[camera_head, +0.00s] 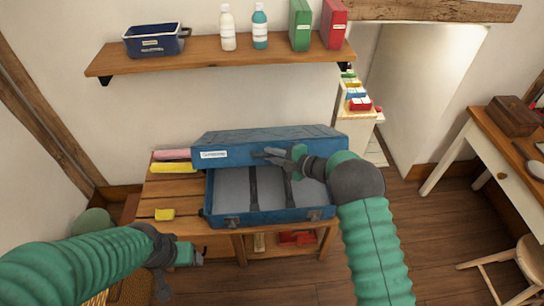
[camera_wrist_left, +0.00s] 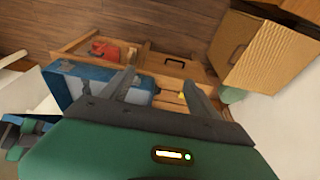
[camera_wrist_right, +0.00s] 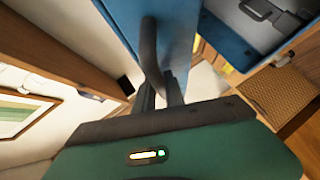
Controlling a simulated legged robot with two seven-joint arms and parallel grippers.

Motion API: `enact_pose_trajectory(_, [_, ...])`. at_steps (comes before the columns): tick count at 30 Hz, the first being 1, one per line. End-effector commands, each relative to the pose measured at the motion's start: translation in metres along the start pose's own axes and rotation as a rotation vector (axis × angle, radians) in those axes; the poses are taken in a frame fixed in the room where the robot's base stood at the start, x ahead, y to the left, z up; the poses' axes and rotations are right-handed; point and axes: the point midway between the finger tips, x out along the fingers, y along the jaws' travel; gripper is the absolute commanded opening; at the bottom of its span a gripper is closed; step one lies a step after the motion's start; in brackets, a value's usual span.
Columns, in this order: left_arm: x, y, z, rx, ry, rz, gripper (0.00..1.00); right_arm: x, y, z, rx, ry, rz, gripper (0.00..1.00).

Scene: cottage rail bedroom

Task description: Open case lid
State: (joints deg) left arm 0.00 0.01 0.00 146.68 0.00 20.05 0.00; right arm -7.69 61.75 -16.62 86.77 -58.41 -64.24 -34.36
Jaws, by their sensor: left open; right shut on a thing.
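The blue case (camera_head: 268,217) stands on a slatted wooden bench with its lid (camera_head: 225,140) raised and its grey inside in view. Two dark straps lie across the inside, and the lid carries a white label. My left gripper (camera_head: 180,262) is open and empty, low in front of the bench's left part. The left wrist view shows its two spread fingers (camera_wrist_left: 158,88) with the case (camera_wrist_left: 80,85) beyond.
A wall shelf (camera_head: 215,58) with a blue bin, bottles and box files hangs above the case. A yellow block (camera_head: 165,214) lies on the bench (camera_head: 150,200) left of the case. A desk (camera_head: 500,150) stands at right, with open floor between.

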Motion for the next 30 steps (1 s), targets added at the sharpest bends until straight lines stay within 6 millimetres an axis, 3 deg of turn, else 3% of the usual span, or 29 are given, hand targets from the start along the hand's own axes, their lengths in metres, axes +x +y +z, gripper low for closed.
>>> enact_pose_trajectory(2, [0.000, 0.000, 0.000, 0.000, 0.000, 0.000, 0.70, 0.000, 0.001, 0.001, -0.001, -0.001, 0.002, 0.00])
enact_pose_trajectory(9, [0.002, 0.000, -0.001, -0.014, 0.003, 0.000, 0.39, 0.000, 0.000, 0.001, 0.000, -0.002, 0.001, 0.00])
enact_pose_trajectory(14, [0.031, 0.000, -0.019, -0.223, 0.050, 0.013, 0.18, 0.000, 0.000, 0.001, 0.000, -0.001, 0.000, 0.00])
enact_pose_trajectory(18, [0.084, 0.012, -0.050, -0.646, 0.134, 0.122, 0.00, 0.000, 0.000, 0.001, 0.000, -0.001, 0.000, 0.00])
enact_pose_trajectory(22, [0.124, 0.033, -0.080, -1.139, 0.184, 0.330, 0.00, 0.000, -0.001, 0.001, 0.001, -0.002, 0.000, 0.00])
enact_pose_trajectory(26, [0.146, 0.051, -0.112, -1.687, 0.177, 0.620, 0.00, -0.001, -0.001, 0.001, 0.001, -0.002, -0.001, 0.00])
enact_pose_trajectory(30, [0.146, 0.048, -0.149, -2.261, 0.115, 0.988, 0.00, -0.001, -0.001, 0.001, 0.001, -0.003, -0.001, 0.00])
